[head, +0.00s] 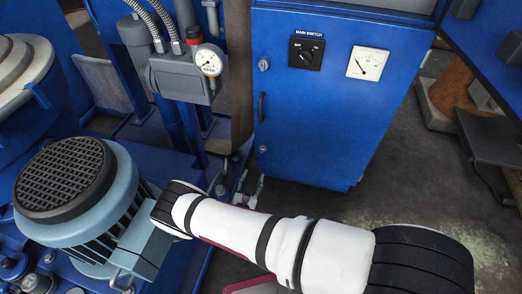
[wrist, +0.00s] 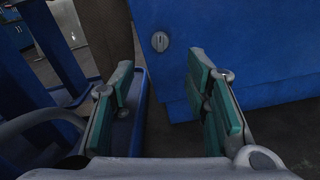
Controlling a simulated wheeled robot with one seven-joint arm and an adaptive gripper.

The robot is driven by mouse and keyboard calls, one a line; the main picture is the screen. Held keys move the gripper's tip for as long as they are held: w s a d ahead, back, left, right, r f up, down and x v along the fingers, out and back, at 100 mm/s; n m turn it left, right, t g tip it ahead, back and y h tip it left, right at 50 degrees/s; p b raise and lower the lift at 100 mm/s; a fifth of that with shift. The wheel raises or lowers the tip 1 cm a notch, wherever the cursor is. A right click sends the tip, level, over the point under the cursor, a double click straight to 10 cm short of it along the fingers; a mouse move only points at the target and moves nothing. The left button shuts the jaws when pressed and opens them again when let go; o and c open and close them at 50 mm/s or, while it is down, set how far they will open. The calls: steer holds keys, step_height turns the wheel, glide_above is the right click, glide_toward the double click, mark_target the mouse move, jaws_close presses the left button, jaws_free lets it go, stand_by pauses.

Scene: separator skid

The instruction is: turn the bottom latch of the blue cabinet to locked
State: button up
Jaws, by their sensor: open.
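The blue cabinet (head: 325,110) stands upright at the top centre of the head view. Its bottom latch (head: 262,149) is a small grey round fitting low on the door's left edge. In the wrist view the bottom latch (wrist: 160,41) shows as a grey disc with a roughly upright slot, on the blue door (wrist: 230,45). My gripper (wrist: 160,88) is open and empty, its green-padded fingers apart. The latch appears in the gap between the fingers, beyond their tips and clear of both. In the head view my arm hides most of the gripper.
A top latch (head: 263,64), door handle (head: 261,107), main switch (head: 306,53) and square meter (head: 367,62) are on the cabinet. A motor (head: 75,190) and a pressure gauge (head: 208,61) are at left. Floor (head: 400,190) is open below right.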

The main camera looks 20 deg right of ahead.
mark_target(262, 149)
steer(key=b+x, duration=0.4)
steer(key=x, duration=0.9)
steer(key=shift+w+d+b, duration=0.2)
steer(key=shift+w+b, duration=0.1)
steer(key=shift+b, duration=0.1)
